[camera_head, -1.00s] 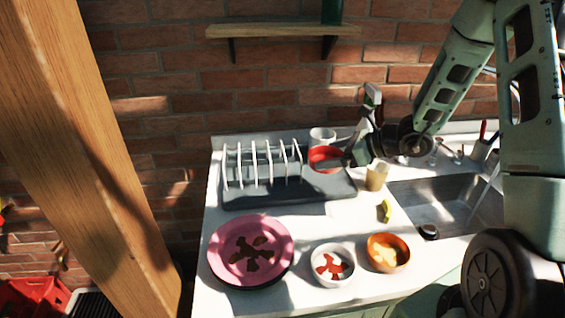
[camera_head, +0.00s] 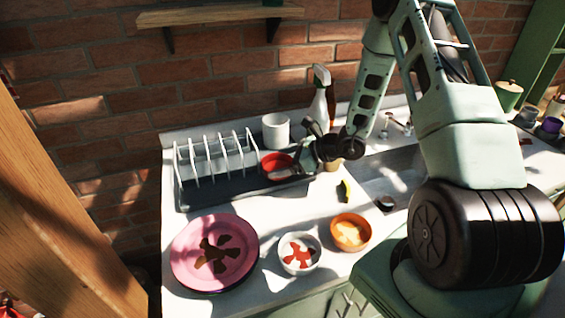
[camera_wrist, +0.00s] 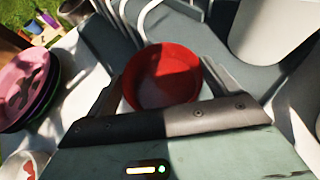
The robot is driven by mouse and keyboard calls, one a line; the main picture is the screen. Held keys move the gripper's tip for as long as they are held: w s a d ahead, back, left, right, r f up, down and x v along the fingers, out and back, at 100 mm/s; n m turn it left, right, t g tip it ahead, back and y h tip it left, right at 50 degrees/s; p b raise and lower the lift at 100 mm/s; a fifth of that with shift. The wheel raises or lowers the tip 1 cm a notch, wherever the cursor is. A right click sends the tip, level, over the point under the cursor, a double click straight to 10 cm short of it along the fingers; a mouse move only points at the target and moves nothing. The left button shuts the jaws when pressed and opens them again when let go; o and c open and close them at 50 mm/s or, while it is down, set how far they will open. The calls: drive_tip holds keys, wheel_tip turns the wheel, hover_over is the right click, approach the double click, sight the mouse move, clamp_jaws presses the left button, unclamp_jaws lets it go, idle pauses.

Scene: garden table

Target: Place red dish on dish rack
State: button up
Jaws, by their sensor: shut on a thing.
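The red dish (camera_head: 276,165) is a small round bowl at the right end of the dish rack. My gripper (camera_head: 292,169) is shut on it from the right. In the wrist view the red dish (camera_wrist: 162,78) sits upright between my two fingers, open side up. The dish rack (camera_head: 198,196) has white upright wire prongs on the left and a flat dark grey tray. The dish is over the bare right part of the tray, right of the prongs. I cannot tell whether its underside touches the tray.
A white cup (camera_head: 276,133) stands just behind the dish, with a spray bottle (camera_head: 318,100) to its right. A pink plate stack (camera_head: 190,250), a white bowl (camera_head: 299,268) and an orange bowl (camera_head: 349,245) stand in front. A sink (camera_head: 385,178) lies to the right.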

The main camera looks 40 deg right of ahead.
drive_tip(key=shift+f, duration=0.55)
drive_tip(key=shift+f, duration=0.15)
drive_tip(key=o, duration=0.8)
drive_tip(key=shift+r, duration=0.2)
